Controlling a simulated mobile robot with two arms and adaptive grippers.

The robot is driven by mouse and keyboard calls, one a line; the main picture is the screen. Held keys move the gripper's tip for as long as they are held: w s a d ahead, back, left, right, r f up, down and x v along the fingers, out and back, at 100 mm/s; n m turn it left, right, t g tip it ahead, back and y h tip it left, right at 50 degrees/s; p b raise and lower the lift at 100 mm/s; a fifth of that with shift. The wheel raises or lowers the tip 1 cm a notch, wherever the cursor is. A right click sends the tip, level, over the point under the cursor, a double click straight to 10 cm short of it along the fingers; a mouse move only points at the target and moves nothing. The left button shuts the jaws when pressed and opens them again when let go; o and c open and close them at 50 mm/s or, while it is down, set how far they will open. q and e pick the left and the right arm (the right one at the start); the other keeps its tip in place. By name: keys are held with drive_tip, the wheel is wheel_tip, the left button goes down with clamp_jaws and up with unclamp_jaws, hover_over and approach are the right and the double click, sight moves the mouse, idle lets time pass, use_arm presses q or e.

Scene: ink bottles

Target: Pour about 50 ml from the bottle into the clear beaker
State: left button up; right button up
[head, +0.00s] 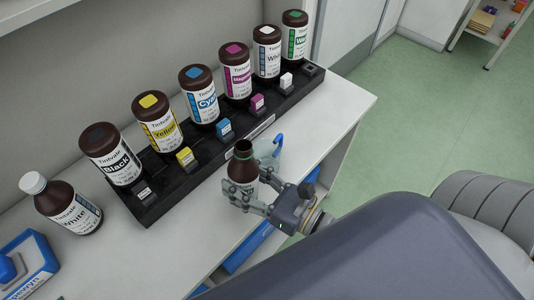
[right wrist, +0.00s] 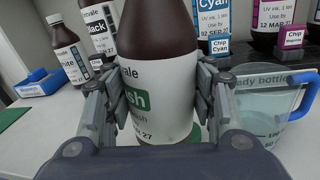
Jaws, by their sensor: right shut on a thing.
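My right gripper (head: 246,194) is shut around the brown bottle (head: 243,172), which is upright and has a dark open neck with no cap. In the right wrist view the bottle (right wrist: 157,70) sits between the fingers of the gripper (right wrist: 157,110); its white label has a green band ending in "sh". The clear beaker (head: 278,143) stands just behind the gripper, partly hidden, its blue handle showing. My left gripper is out of view.
A black rack (head: 164,205) holds a row of capped ink bottles with small coloured chips before them. A white-capped bottle (head: 70,206) and a blue box (head: 28,262) stand at the left.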

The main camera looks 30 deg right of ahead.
sight(250, 168)
drive_tip(key=shift+w+f+n+b, duration=0.1)
drive_tip(key=shift+f+n+b, duration=0.05)
drive_tip(key=shift+n+b, duration=0.6)
idle(2.0)
wheel_tip(250, 168, up, 7)
drive_tip(key=p, duration=0.7)
drive_tip(key=shift+d, duration=0.1)
